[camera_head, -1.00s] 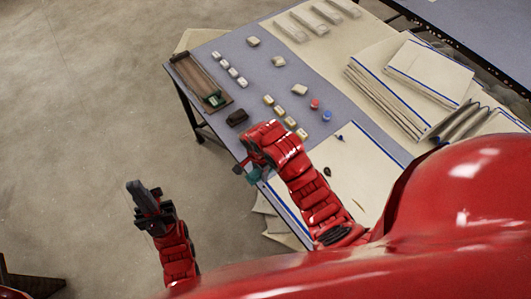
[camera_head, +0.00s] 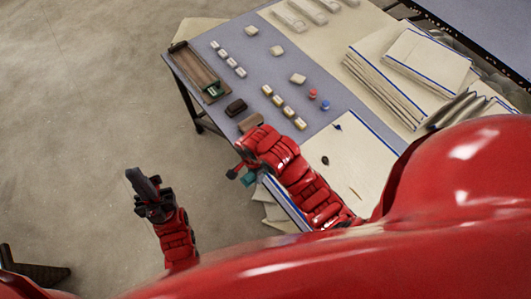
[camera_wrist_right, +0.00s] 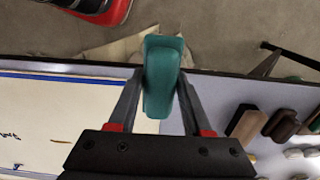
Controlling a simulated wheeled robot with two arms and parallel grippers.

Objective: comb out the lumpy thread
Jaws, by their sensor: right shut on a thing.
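My right gripper (camera_wrist_right: 160,92) is shut on a teal block-like thing (camera_wrist_right: 163,72); it also shows in the head view (camera_head: 248,179), at the table's front edge. A pale, blue-edged cloth (camera_head: 350,160) lies flat beside my right arm. Small marks lie on it: a dark blue one (camera_head: 337,127), a dark one (camera_head: 325,160) and a thin orange-brown strand (camera_head: 355,193). I cannot tell which is the lumpy thread. My left gripper (camera_head: 143,184) is off the table over the floor, too small to judge its jaws.
The grey-blue table (camera_head: 295,55) holds a brown tray (camera_head: 200,72), a dark block (camera_head: 236,107), a brown block (camera_head: 250,122), several small pale blocks, and red (camera_head: 312,93) and blue (camera_head: 325,105) spools. Folded cloth stacks (camera_head: 395,80) stand at right.

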